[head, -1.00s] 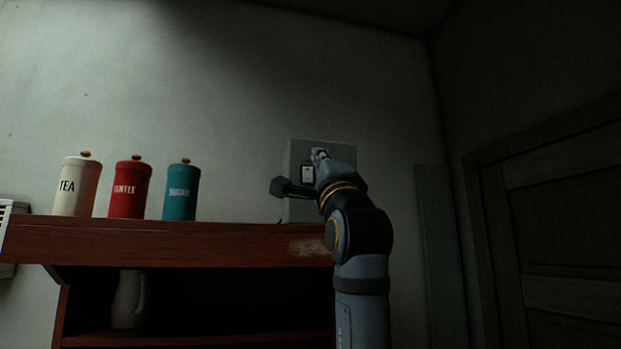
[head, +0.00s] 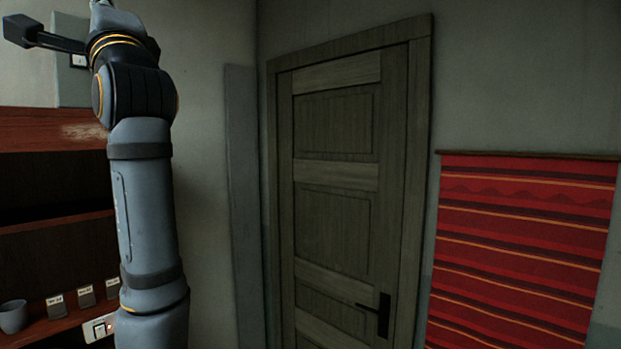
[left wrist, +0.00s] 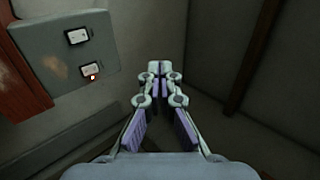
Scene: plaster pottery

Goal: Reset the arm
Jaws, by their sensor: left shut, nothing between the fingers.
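My left gripper (left wrist: 158,72) is shut and empty in the left wrist view, with its fingertips together. It is beside a grey box (left wrist: 45,55), apart from it in the picture. The box carries an upper switch (left wrist: 77,36) and a lower switch (left wrist: 88,69) with a small red light. In the head view my left arm rises at the left, and its gripper is out of the frame at the top. Part of the grey box (head: 72,92) shows behind it. My right gripper is in no view.
A red-brown shelf (head: 45,130) stands at the left, with a cup (head: 13,316), small labelled items (head: 86,296) and a switch plate (head: 97,328) low down. A closed wooden door (head: 335,235) is in the middle. A red striped hanging (head: 520,250) is on the right wall.

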